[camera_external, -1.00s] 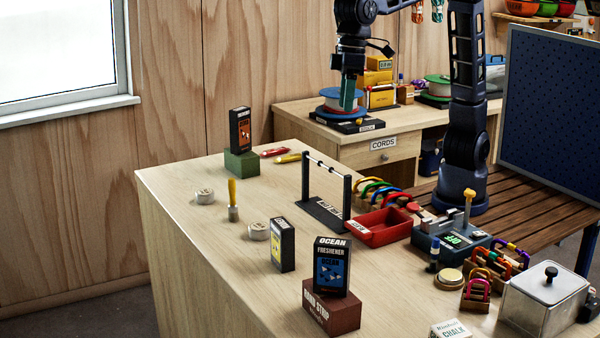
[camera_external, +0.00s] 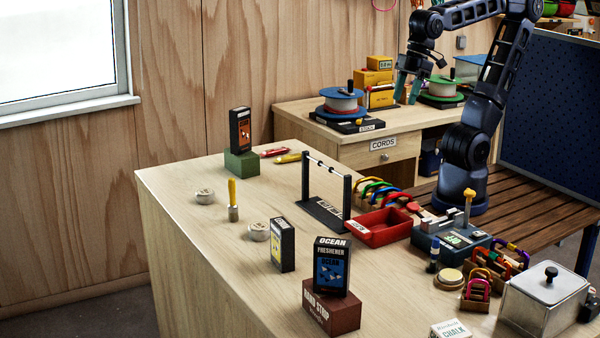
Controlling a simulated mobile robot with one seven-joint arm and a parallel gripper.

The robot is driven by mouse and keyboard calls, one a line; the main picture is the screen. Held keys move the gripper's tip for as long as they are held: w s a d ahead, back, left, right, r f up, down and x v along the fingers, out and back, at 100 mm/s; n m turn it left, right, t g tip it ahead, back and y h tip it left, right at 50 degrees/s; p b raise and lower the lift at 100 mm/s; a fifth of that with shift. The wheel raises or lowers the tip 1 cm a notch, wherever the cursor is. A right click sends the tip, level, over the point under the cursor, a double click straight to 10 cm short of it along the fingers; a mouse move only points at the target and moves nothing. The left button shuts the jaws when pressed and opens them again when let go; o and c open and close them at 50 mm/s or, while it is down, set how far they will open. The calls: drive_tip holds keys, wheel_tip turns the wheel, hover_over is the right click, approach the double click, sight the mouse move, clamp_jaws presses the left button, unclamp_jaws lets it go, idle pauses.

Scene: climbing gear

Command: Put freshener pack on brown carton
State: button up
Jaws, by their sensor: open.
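A black freshener pack with a blue picture (camera_external: 332,266), lettered OCEAN FRESHENER, stands upright on top of the brown carton (camera_external: 331,315) near the front of the big table. A similar black pack with an orange front (camera_external: 241,130) stands on a green block (camera_external: 241,163) at the table's far left corner. A third black pack with a yellow front (camera_external: 282,245) stands directly on the table, behind and left of the carton. My gripper (camera_external: 408,88) is open and empty, over the back desk, far from all three packs.
The back desk holds a blue-rimmed spool (camera_external: 344,102), yellow boxes (camera_external: 377,87) and a green spool (camera_external: 440,88) near my gripper. A black bar stand (camera_external: 327,192), red tray (camera_external: 383,228) and metal box (camera_external: 545,300) stand on the table. The table's left side is fairly clear.

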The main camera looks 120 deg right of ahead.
drive_tip(key=s+d+f, duration=0.1)
drive_tip(key=s+f, duration=0.3)
drive_tip(key=s, duration=0.1)
drive_tip(key=shift+s+n, duration=0.2)
drive_tip(key=shift+n, duration=0.2)
drive_tip(key=shift+d, duration=0.1)
